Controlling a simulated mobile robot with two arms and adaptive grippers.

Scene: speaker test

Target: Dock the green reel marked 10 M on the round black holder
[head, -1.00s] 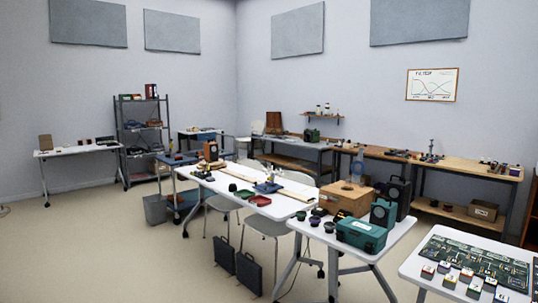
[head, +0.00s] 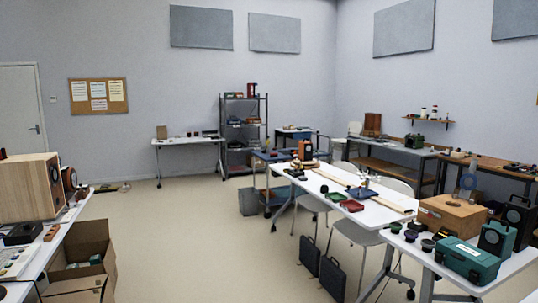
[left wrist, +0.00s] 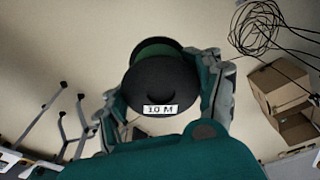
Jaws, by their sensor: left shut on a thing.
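The reel marked 10 M (left wrist: 165,88) shows in the left wrist view, with a black flange, a white label and a green part behind the flange. My left gripper (left wrist: 167,68) is shut on it, a finger on each side. Bare floor shows behind the reel. Neither gripper is in the head view. I cannot pick out the round black holder for certain. Several small round dark items (head: 411,236) stand on the right-hand white table, too small to tell what they are.
The right-hand white table (head: 515,267) also carries a wooden box (head: 452,216), a teal case (head: 467,262) and speakers. A long white table (head: 375,213) stands behind it. At left are a cluttered table and an open cardboard box (head: 85,245).

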